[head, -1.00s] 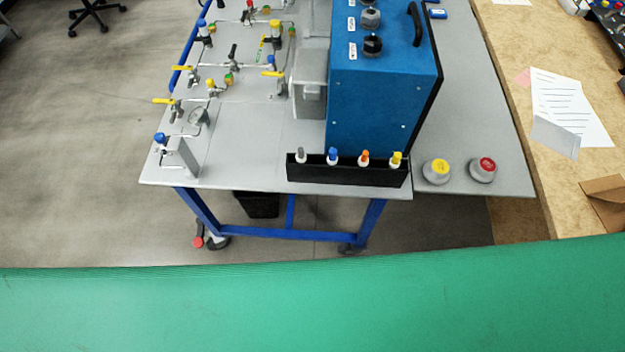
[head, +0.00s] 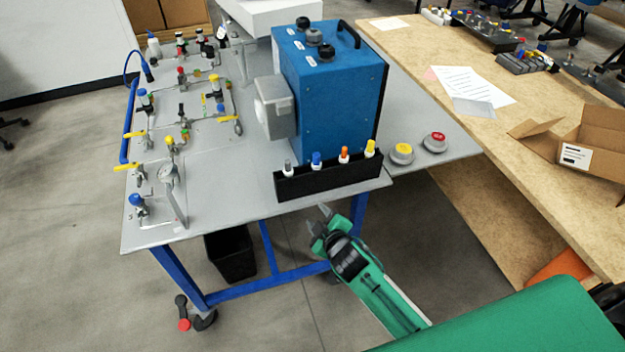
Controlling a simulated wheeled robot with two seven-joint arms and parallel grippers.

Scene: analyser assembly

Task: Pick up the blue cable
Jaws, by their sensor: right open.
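A thin blue cable (head: 128,62) arcs up at the far left edge of the grey table (head: 235,205), with a dark end piece near the fittings. Its lower run is hard to tell from the blue rail there. A black rack (head: 330,180) at the table's front holds several plugs with grey, blue, orange and yellow tops. My right gripper (head: 322,216) is open and empty, just in front of the table's front edge and below the rack, far from the blue cable. My left gripper is out of view.
A blue analyser box (head: 335,110) stands behind the rack. Yellow (head: 402,153) and red (head: 435,142) buttons sit to its right. A wooden bench (head: 440,75) with papers and an open carton (head: 590,140) is at right.

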